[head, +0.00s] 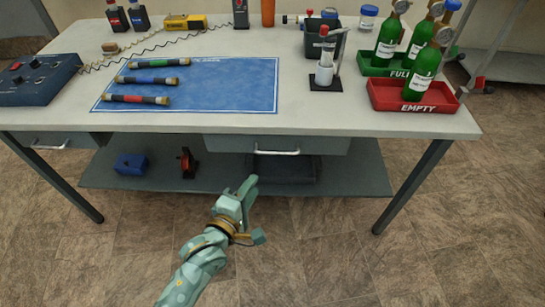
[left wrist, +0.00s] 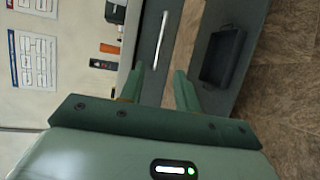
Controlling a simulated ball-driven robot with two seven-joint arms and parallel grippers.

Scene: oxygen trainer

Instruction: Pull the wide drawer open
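The wide drawer (head: 225,144) is a grey front under the workbench top, and it looks closed. Its pale bar handle (head: 277,152) runs along the middle of the front. The handle also shows in the left wrist view (left wrist: 160,40), beyond my fingertips and in line with the space between them. My left gripper (head: 249,186) is below and in front of the handle, apart from it. In the left wrist view its two fingers (left wrist: 159,69) are spread with nothing between them. My right gripper is in neither view.
A narrower drawer (head: 64,140) is at the left. The lower shelf (head: 350,178) holds a dark tray (head: 284,170), a blue block (head: 131,164) and an orange-black part (head: 187,162). A blue mat (head: 230,85) and a red bottle tray (head: 385,97) sit on top. The floor in front is clear.

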